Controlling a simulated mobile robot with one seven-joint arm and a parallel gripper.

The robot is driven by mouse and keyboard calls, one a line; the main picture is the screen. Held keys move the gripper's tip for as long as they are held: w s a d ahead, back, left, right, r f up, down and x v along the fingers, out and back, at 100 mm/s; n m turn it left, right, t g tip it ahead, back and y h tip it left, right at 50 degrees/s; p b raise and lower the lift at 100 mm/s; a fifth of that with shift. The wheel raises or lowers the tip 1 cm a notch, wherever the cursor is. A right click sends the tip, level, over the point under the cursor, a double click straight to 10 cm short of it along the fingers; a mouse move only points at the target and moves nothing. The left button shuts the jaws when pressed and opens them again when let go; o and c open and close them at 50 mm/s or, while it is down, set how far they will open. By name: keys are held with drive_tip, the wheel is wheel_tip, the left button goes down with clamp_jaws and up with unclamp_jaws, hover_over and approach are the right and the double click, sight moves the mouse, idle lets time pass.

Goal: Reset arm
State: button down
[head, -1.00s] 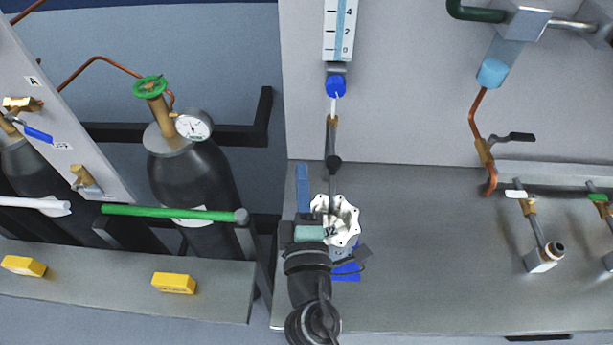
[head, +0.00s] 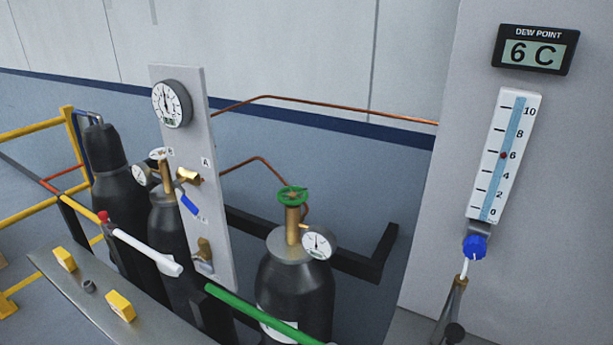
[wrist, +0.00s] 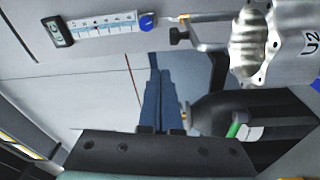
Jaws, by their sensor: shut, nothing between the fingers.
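My gripper (wrist: 154,62) shows in the wrist view as two blue fingers side by side, shut and empty. A silver machined housing (wrist: 262,45) with a lobed edge and the marking "U2" is at the upper right of the wrist view, to the right of the fingers and apart from them. Part of it is cut off by the picture edge. My arm and the housing do not show in the head view now.
A panel (head: 190,95) carries a gauge. A dew point display (head: 535,50) reads 6 C. A green bar (head: 255,315) crosses in front.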

drive_tip(key=w+a+r+m+t, duration=0.2)
drive_tip(key=w+r+m, duration=0.1)
drive_tip(key=r, duration=0.5)
drive_tip(key=w+a+r+m+t, duration=0.1)
drive_tip(key=w+a+r+m, duration=0.15)
drive_tip(key=r, duration=0.55)
drive_tip(key=w+a+r+m+t, duration=0.15)
drive_tip(key=r+m, duration=0.25)
drive_tip(key=r, duration=0.4)
drive_tip(key=s+a+r+t+y, duration=0.2)
drive_tip(key=a+r+t+y, duration=0.1)
drive_tip(key=r, duration=0.7)
drive_tip(key=s+a+r+t+y, duration=0.2)
drive_tip(key=a+r+y, duration=0.3)
drive_tip(key=a+r, duration=0.3)
wheel_tip(320, 180, up, 2)
drive_tip(key=shift+s+a+r+m+t+y, duration=0.2)
drive_tip(key=shift+s+a+m+t+y, duration=0.1)
drive_tip(key=shift+m+t, duration=0.2)
